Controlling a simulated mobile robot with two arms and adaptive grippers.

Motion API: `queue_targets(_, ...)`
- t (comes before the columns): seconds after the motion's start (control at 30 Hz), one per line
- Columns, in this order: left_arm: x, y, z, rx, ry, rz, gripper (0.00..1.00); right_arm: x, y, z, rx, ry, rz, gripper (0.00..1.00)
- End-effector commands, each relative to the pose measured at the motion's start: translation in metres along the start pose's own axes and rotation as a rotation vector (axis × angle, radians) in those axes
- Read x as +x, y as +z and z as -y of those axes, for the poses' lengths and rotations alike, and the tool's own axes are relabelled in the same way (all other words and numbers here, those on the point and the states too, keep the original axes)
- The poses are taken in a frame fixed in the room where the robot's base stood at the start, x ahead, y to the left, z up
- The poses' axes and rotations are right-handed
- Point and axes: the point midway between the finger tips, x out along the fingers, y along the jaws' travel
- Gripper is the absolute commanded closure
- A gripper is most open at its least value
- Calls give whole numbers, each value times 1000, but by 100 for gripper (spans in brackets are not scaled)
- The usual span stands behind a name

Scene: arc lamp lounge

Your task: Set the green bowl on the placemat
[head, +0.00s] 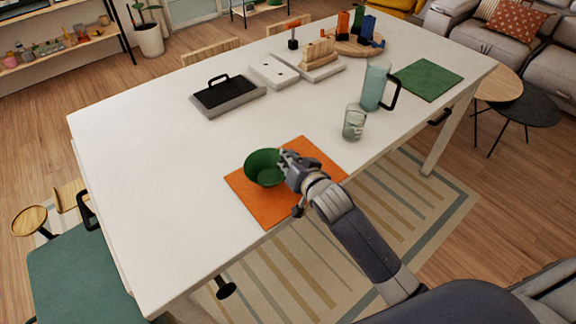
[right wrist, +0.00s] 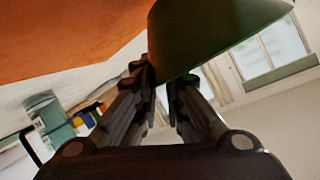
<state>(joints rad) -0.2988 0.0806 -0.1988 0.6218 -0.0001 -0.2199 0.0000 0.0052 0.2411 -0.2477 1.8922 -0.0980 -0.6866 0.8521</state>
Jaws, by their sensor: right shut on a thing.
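The green bowl (head: 262,170) is upright over the orange placemat (head: 250,205) near the table's front edge. I cannot tell whether its base touches the mat. My right gripper (head: 284,163) is shut on the bowl's right rim. In the right wrist view the fingers (right wrist: 162,85) meet at the bowl (right wrist: 215,30), with the orange mat (right wrist: 60,35) beside it. A second, green placemat (head: 428,80) lies flat and bare at the table's far right. My left gripper is not in view.
A glass (head: 354,122) and a teal pitcher (head: 375,85) stand right of the orange mat. A black-topped tray (head: 228,97), white boards (head: 272,71) and a round wooden tray (head: 350,46) lie farther back. The white table (head: 150,170) is clear at left.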

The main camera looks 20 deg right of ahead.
Motion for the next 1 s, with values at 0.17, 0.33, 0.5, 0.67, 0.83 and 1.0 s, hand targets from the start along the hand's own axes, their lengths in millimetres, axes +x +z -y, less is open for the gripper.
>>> queue_targets(0.17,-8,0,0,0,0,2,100,8,18,-9,0,2,4,100)
queue_targets(0.33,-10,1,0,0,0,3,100,13,28,-14,0,-2,0,100)
queue_targets(0.5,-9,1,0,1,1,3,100,13,28,-15,0,-2,0,100)
queue_targets(0.67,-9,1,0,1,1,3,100,13,29,-15,-1,0,2,69)
queue_targets(0.83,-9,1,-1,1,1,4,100,13,29,-15,-1,0,2,69)
queue_targets(1.0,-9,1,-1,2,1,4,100,11,29,-15,-1,0,2,69)
